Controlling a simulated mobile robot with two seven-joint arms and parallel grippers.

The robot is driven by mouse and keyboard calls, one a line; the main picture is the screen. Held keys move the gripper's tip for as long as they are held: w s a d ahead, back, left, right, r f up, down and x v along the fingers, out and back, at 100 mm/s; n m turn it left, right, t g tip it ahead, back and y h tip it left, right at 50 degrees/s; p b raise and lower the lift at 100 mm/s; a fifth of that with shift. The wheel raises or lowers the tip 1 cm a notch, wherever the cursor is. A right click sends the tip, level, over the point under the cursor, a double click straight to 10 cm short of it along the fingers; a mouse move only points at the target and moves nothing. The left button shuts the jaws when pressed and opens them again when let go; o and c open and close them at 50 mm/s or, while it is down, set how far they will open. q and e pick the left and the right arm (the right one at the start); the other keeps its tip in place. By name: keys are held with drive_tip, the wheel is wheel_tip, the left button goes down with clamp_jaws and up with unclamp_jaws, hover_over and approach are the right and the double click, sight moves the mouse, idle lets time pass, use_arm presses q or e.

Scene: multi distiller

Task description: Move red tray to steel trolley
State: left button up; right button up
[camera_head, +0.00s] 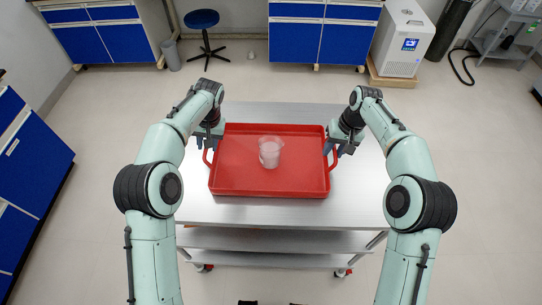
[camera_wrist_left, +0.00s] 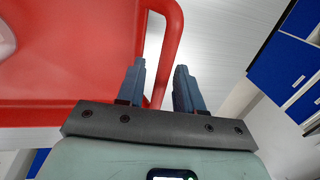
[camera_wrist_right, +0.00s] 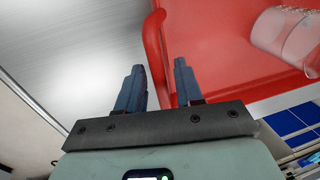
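The red tray (camera_head: 235,182) lies flat on the top of the steel trolley (camera_head: 290,212). A clear beaker (camera_head: 270,152) stands in the tray, and part of it also shows in the right wrist view (camera_wrist_right: 288,36). My left gripper (camera_head: 207,143) is at the tray's left handle; its fingers (camera_wrist_left: 158,88) are apart, with the red handle between them. My right gripper (camera_head: 338,148) is at the right handle; its fingers (camera_wrist_right: 160,86) are also apart, on either side of that handle. Both grippers are open, with gaps beside the handles.
The trolley top has bare room behind and in front of the tray, with a lower shelf (camera_head: 275,240) beneath. Blue cabinets (camera_head: 322,40), a blue stool (camera_head: 202,19) and a white machine (camera_head: 402,40) stand at the back. Open floor surrounds the trolley.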

use_arm(q)
drive_tip(key=shift+w+r, duration=0.2)
use_arm(e)
drive_tip(key=shift+w+r, duration=0.15)
drive_tip(key=shift+w, duration=0.05)
use_arm(q)
drive_tip(key=v, duration=1.1)
drive_tip(key=shift+r, duration=0.4)
use_arm(e)
wheel_tip(320, 180, up, 12)
drive_tip(key=d, duration=0.2)
drive_tip(key=shift+d, duration=0.15)
